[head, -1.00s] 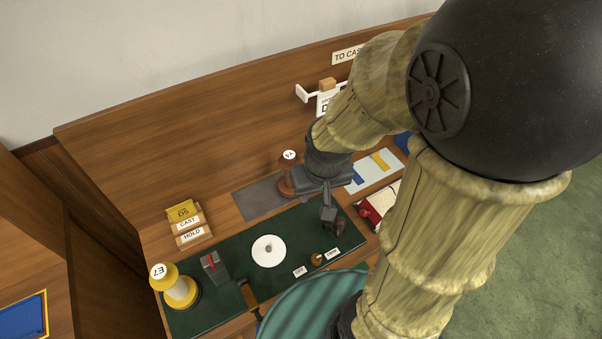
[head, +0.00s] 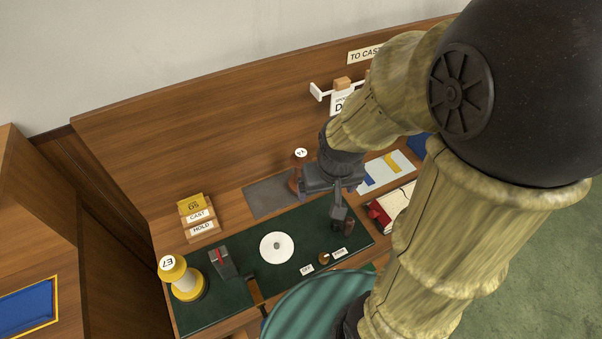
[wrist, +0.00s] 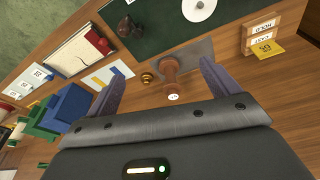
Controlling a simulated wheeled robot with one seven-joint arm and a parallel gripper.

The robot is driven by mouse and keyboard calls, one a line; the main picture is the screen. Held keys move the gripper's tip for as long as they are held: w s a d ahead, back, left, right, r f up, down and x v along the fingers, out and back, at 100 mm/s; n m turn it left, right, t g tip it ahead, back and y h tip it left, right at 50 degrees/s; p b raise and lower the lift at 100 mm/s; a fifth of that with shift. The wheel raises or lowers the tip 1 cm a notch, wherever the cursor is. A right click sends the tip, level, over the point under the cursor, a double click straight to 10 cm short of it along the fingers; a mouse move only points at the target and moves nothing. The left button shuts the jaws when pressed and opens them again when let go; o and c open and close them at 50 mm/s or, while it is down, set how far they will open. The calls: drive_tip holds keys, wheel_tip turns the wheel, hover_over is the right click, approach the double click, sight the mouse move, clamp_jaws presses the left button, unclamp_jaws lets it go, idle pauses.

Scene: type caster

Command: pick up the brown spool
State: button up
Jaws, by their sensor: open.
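The brown spool (head: 296,181) stands upright on the desk by the grey mat, with a round white label on top. In the head view my gripper (head: 334,185) is just right of it and hides part of it. In the wrist view the brown spool (wrist: 170,73) lies between the two spread fingers of my gripper (wrist: 160,72), with a visible gap on each side. The gripper is open and empty. I cannot tell the exact height of the fingers against the spool.
A small brass piece (wrist: 148,78) stands close beside the spool. A brown-handled stamp (head: 348,227) and a white disc (head: 277,247) are on the green mat (head: 250,290). A yellow spool (head: 184,281) stands at its left end. A red-and-white book (head: 390,208) lies right of the gripper.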

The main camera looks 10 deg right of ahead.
drive_tip(key=w+r+p, duration=0.2)
drive_tip(key=w+p, duration=0.3)
drive_tip(key=w, duration=0.5)
drive_tip(key=m+p, duration=0.2)
drive_tip(key=p, duration=0.3)
hover_over(301, 154)
drive_tip(key=s, duration=0.3)
drive_tip(key=s+x, duration=0.1)
drive_tip(key=x, duration=0.3)
drive_tip(key=shift+s+a+t+h, duration=0.15)
drive_tip(key=shift+a+t+h, duration=0.05)
drive_tip(key=shift+t+h, duration=0.1)
drive_tip(key=b+x, duration=0.7)
drive_tip(key=x, duration=0.5)
drive_tip(key=shift+f, duration=0.1)
drive_tip(key=b+x, duration=0.3)
drive_tip(key=x, duration=0.2)
drive_tip(key=shift+a+f, duration=0.15)
